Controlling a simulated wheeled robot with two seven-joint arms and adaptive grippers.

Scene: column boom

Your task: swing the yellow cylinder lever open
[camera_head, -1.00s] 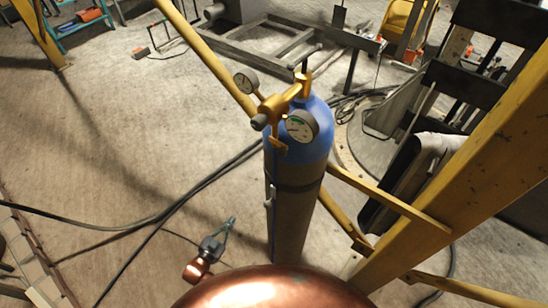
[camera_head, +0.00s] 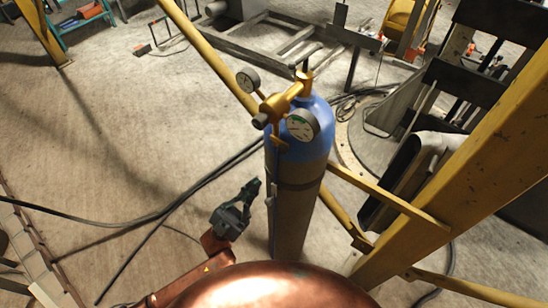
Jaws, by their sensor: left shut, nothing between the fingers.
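A gas cylinder (camera_head: 296,215) with a blue top and a grey-brown body stands upright in the middle. A brass-yellow valve and regulator assembly (camera_head: 284,101) sits on its top, with one gauge (camera_head: 301,125) in front and another gauge (camera_head: 248,80) at the left. I cannot tell clearly which yellow part is the lever. My left gripper (camera_head: 251,188) is shut and empty, left of the cylinder body and lower in the picture than the valve. It looks apart from the cylinder. My right gripper is out of view.
A yellow beam (camera_head: 470,165) rises close on the right, with thinner yellow bars (camera_head: 385,197) beside the cylinder. Another yellow pole (camera_head: 212,58) passes behind the valve. Black hoses (camera_head: 190,185) run across the floor at the left. The floor at the left is mostly open.

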